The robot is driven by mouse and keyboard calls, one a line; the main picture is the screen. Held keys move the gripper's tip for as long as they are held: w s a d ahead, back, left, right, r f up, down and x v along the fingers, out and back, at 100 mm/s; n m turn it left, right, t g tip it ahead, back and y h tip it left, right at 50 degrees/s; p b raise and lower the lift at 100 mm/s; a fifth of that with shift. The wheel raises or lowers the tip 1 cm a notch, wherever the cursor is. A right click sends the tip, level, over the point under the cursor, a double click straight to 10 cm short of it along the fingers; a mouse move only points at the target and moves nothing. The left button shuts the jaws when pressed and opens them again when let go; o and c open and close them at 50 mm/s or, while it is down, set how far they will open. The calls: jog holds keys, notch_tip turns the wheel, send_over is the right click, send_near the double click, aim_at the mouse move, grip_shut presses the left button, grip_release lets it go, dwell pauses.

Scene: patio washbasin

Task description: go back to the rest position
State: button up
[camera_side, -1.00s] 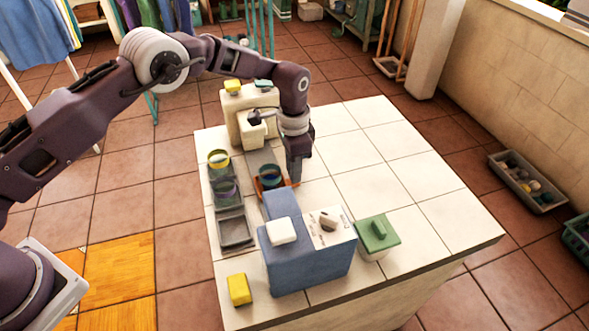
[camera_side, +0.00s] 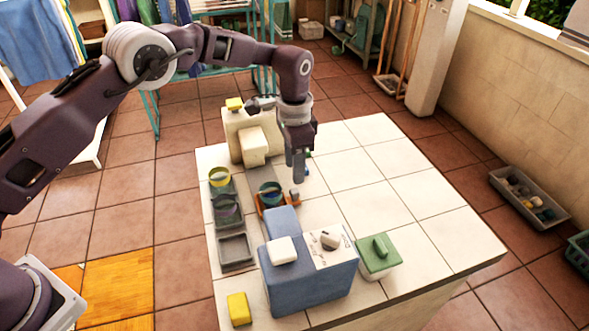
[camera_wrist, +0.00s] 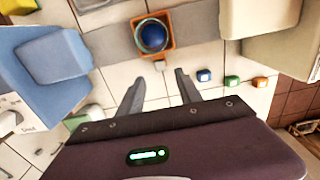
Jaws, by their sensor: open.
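My gripper (camera_side: 300,172) hangs above the white tiled table, to the right of and above an orange tray (camera_side: 260,207). In the wrist view its two fingers (camera_wrist: 159,92) are apart, with nothing between them. A cup with a blue inside (camera_side: 270,188) stands in the orange tray. In the wrist view this cup (camera_wrist: 153,37) and tray (camera_wrist: 172,48) show beyond the fingertips, apart from them.
A blue stepped box (camera_side: 305,285) stands in front, beside a green-lidded box (camera_side: 378,262). A cream block (camera_side: 240,132) stands behind. Grey trays (camera_side: 235,266) line the left, two holding cups.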

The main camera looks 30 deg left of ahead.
jog(key=shift+r, duration=0.1)
jog(key=s+a+r+n+t, duration=0.1)
jog(key=s+a+r, duration=0.25)
jog(key=r, duration=0.45)
jog(key=s+a+r+n+t, duration=0.1)
jog(key=s+a+r+n, duration=0.15)
jog(key=s+r, duration=0.4)
jog(key=s+a+r+n+t, duration=0.1)
jog(key=s+a+r, duration=0.25)
jog(key=r, duration=0.55)
jog(key=s+a+n+t, duration=0.1)
jog(key=s+a+n, duration=0.1)
jog(key=s, duration=0.9)
jog(key=s+a+f+n+t, duration=0.1)
jog(key=s+a+n, duration=0.1)
jog(key=s, duration=1)
jog(key=shift+a+t, duration=0.3)
jog(key=shift+a, duration=0.45)
